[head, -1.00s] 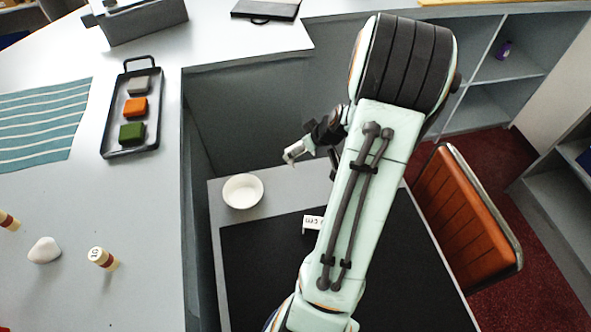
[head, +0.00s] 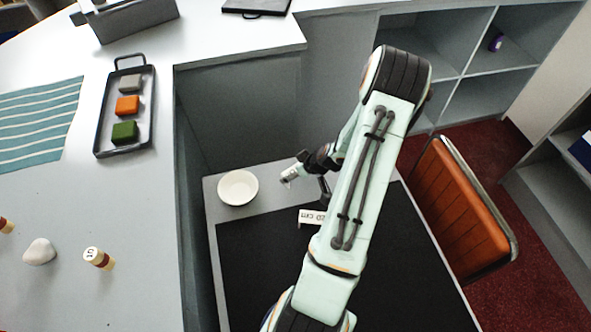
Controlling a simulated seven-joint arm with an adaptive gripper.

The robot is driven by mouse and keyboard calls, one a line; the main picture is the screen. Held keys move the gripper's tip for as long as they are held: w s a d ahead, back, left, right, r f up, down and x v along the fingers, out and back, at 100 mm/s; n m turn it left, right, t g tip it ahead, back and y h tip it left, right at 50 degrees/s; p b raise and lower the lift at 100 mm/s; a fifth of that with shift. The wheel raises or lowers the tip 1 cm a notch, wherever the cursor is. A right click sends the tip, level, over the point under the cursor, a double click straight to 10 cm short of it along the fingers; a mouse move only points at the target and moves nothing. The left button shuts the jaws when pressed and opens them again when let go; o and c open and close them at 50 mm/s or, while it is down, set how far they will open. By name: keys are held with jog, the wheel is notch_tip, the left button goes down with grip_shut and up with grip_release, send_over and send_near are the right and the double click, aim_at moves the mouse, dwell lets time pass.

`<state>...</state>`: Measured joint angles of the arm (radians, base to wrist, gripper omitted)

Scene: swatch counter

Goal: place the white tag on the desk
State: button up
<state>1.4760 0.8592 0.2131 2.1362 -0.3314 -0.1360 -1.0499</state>
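The lower grey desk (head: 213,192) carries a large black mat (head: 255,265). A white piece with dark upside-down lettering (head: 309,217), which looks like a tag, is at the mat's far edge, partly hidden by my arm. My gripper (head: 287,177) is above the desk's far strip, right of the white bowl (head: 238,187) and apart from it. A small pale shape shows at the fingertips; I cannot tell whether it is a finger or a held thing, or how far the fingers are open.
On the higher counter at left are a dark tray (head: 107,118) with grey, orange and green blocks, a striped cloth (head: 38,125), a white stone (head: 40,252) and a marked cylinder (head: 99,258). An orange chair (head: 458,215) stands right of the desk.

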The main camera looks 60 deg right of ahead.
jog(key=shift+f, duration=0.1)
jog(key=o, duration=0.8)
jog(key=v, duration=1.2)
jog(key=w+a+r+n+g+y, duration=0.15)
jog(key=w+a+r, duration=0.25)
jog(key=a, duration=0.4)
jog(key=w+a+r+n+g+y, duration=0.1)
jog(key=w+a+r+n+y, duration=0.2)
jog(key=a, duration=0.5)
jog(key=s+a+r+g, duration=0.1)
jog(key=s+a+r, duration=0.1)
jog(key=a, duration=0.3)
jog(key=s+a+r+g+h, duration=0.1)
jog(key=s+a+r, duration=0.1)
jog(key=a, duration=0.3)
jog(key=s+a+r+g, duration=0.2)
jog(key=s+a, duration=0.2)
jog(key=a, duration=0.2)
jog(key=shift+s+r+h, duration=0.15)
jog(key=shift+s+h, duration=0.2)
